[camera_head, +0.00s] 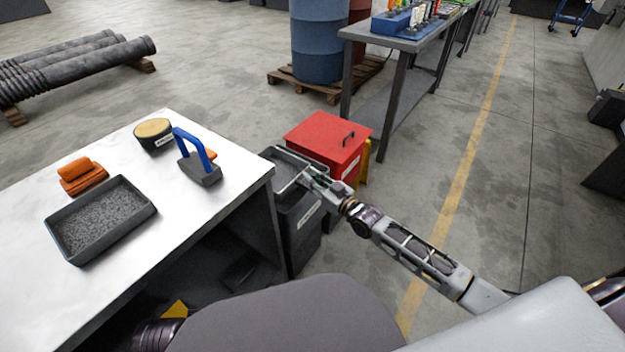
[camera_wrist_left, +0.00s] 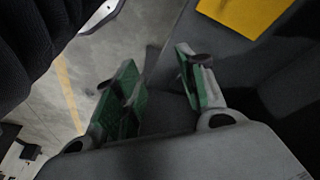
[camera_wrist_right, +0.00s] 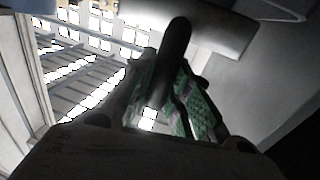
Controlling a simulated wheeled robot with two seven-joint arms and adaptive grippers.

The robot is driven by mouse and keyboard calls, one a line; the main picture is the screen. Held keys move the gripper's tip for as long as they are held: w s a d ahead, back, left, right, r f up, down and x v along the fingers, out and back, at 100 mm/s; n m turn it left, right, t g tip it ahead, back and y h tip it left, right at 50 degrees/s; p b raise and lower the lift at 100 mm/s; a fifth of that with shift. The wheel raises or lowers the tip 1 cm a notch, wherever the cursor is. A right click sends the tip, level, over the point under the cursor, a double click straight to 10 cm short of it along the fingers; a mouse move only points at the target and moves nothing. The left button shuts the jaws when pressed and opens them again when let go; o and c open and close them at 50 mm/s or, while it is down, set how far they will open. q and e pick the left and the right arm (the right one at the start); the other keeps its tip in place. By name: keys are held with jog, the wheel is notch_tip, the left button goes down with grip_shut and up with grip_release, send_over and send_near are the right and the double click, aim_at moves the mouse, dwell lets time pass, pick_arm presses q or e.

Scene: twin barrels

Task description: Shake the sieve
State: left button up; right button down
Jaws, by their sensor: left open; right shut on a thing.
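The sieve (camera_head: 286,168) is a shallow dark-rimmed tray with a grey inside, held over a dark bin (camera_head: 302,222) just off the table's right corner. My right gripper (camera_head: 309,179) is at its near right side. In the right wrist view, the green-padded fingers (camera_wrist_right: 168,100) are shut on a dark handle (camera_wrist_right: 176,55). Whether the sieve touches the bin's rim cannot be told. My left gripper (camera_wrist_left: 160,88) is open and empty in the left wrist view. In the head view, only part of my left arm shows low at the table's front edge.
The white table (camera_head: 190,207) bears a tray of grey granules (camera_head: 100,220), an orange block (camera_head: 82,177), a round tan-topped container (camera_head: 154,134) and a blue-handled tool (camera_head: 199,160). A red-lidded bin (camera_head: 327,140) stands behind the sieve. Open floor lies to the right.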

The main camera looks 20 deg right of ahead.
pick_arm(q)
jog(key=shift+s+d+r+b, duration=0.1)
jog(key=shift+s+r+b, duration=0.15)
jog(key=shift+r+b, duration=0.35)
pick_arm(e)
jog(key=w+d, duration=0.4)
jog(key=d, duration=0.1)
jog(key=shift+r, duration=0.1)
jog(key=c, duration=1.6)
grip_release()
jog(key=shift+d, duration=0.1)
jog(key=shift+o, duration=1.4)
pick_arm(q)
jog(key=shift+w+d+r, duration=0.1)
jog(key=shift+w, duration=0.25)
pick_arm(e)
jog(key=shift+s, duration=0.15)
